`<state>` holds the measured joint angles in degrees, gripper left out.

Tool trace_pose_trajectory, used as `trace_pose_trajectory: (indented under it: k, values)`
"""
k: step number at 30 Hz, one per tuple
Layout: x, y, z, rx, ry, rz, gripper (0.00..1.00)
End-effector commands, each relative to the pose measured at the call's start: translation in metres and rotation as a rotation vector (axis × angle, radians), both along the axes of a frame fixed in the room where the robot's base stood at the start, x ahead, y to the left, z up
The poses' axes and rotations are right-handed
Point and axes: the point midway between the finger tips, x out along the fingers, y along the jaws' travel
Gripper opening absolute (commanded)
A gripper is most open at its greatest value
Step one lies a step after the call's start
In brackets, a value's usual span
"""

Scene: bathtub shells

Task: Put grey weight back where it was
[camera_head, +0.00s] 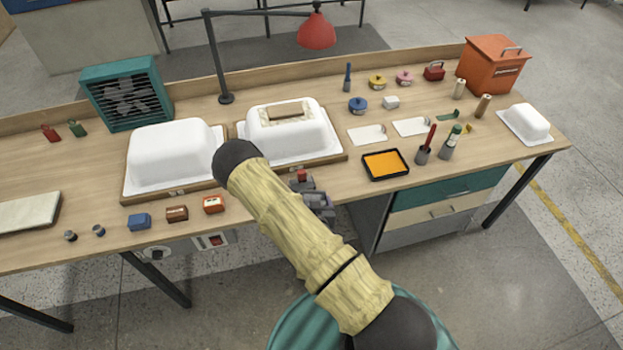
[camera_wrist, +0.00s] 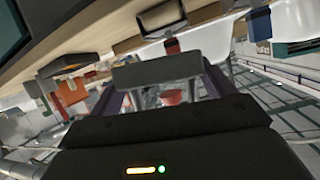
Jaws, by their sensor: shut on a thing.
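My gripper (camera_head: 314,197) is at the front edge of the workbench, in front of the right white tub shell. It is small and partly hidden behind my arm in the head view. In the wrist view, my gripper (camera_wrist: 165,80) is shut on a grey block, the grey weight (camera_wrist: 156,70), held between its two fingers. The bench front and its underside show close behind the weight. I cannot tell whether the weight touches the bench. A small red piece (camera_head: 301,175) shows just behind the gripper.
The left tub shell (camera_head: 173,153) and right tub shell (camera_head: 310,138) stand behind. An orange tray (camera_head: 385,164) lies to the right.

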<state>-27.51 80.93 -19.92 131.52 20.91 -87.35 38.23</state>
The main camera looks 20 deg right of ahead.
Motion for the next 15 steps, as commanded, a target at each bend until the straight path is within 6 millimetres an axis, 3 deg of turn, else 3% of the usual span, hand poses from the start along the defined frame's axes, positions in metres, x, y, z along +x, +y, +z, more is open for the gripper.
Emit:
trace_pose_trajectory:
  k: [6,15]
  values:
    - [-0.023,0.002,-0.031,-0.006,-0.001,0.101,0.15]
    - [-0.039,0.007,-0.047,-0.002,-0.006,0.173,0.15]
